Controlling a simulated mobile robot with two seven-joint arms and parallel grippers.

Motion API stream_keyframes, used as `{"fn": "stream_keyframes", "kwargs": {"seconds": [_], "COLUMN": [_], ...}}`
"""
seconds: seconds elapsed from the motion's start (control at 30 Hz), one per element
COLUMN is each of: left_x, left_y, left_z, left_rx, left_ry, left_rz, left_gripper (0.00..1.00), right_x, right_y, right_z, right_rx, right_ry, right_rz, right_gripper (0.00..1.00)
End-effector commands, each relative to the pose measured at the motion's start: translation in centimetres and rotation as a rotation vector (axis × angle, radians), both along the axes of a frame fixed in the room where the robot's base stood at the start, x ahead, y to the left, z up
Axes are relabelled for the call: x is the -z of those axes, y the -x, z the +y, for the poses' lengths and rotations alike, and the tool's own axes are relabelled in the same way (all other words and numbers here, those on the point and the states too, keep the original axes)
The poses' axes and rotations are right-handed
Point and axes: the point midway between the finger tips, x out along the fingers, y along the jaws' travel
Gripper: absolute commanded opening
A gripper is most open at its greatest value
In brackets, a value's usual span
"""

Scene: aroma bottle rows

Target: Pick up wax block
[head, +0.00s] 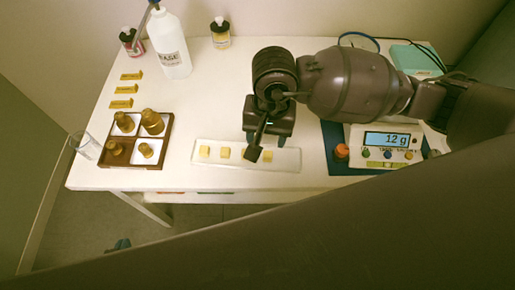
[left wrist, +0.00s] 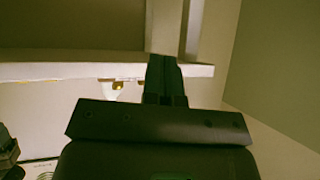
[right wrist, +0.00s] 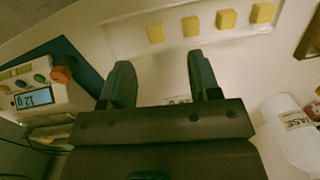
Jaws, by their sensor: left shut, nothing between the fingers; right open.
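Several small yellow wax blocks (head: 204,151) lie in a row on a clear, shallow tray (head: 285,167) near the table's front edge. The right wrist view also shows the row of blocks (right wrist: 190,26) and the pale tray (right wrist: 122,42). My right gripper (head: 266,148) hangs over the right part of the tray and hides some of it. Its fingers (right wrist: 160,62) are open, empty and apart from the blocks. My left gripper (left wrist: 165,75) is shut and empty, seen in the left wrist view away from the wax blocks, with the table edge beyond it.
A scale (head: 384,148) reading 12 g stands right of the tray on a blue mat (head: 330,142). A brown four-compartment holder (head: 112,163) with amber bottles stands left. A white bottle (head: 170,48) and two small bottles stand at the back. A glass (head: 86,146) is at the left edge.

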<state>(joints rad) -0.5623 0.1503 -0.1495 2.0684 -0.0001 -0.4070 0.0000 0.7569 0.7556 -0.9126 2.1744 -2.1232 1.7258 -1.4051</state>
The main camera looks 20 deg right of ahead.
Motion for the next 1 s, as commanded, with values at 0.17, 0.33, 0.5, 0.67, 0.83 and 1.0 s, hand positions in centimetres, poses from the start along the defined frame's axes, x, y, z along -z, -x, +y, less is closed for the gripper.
{"fn": "stream_keyframes", "kwargs": {"seconds": [0.17,0.33,0.5,0.67,0.83,1.0], "left_x": [0.2,0.8,1.0,0.8,1.1,1.3], "left_y": [0.1,0.3,0.3,0.0,0.0,0.0], "left_z": [0.0,0.0,-0.1,-0.2,-0.3,-0.3], "left_rx": [0.001,0.001,0.001,0.002,0.003,0.004], "left_ry": [0.0,0.0,0.001,0.002,0.004,0.004], "left_rz": [0.003,0.012,0.016,0.009,0.012,0.013], "left_gripper": [0.0,0.0,0.0,0.0,0.0,0.0], "right_x": [0.5,3.1,4.9,5.6,7.8,9.9], "right_y": [-0.9,-0.8,-0.8,-0.9,-0.8,-0.9], "right_z": [-1.0,-1.0,-1.0,-1.0,-1.1,-1.2], "right_rx": [-0.032,-0.032,-0.031,-0.03,-0.028,-0.029], "right_ry": [0.069,0.067,0.064,0.064,0.063,0.063], "right_rz": [-0.047,-0.043,-0.045,-0.047,-0.042,-0.043], "right_gripper": [0.56,0.56,0.56,0.56,0.56,0.56]}}
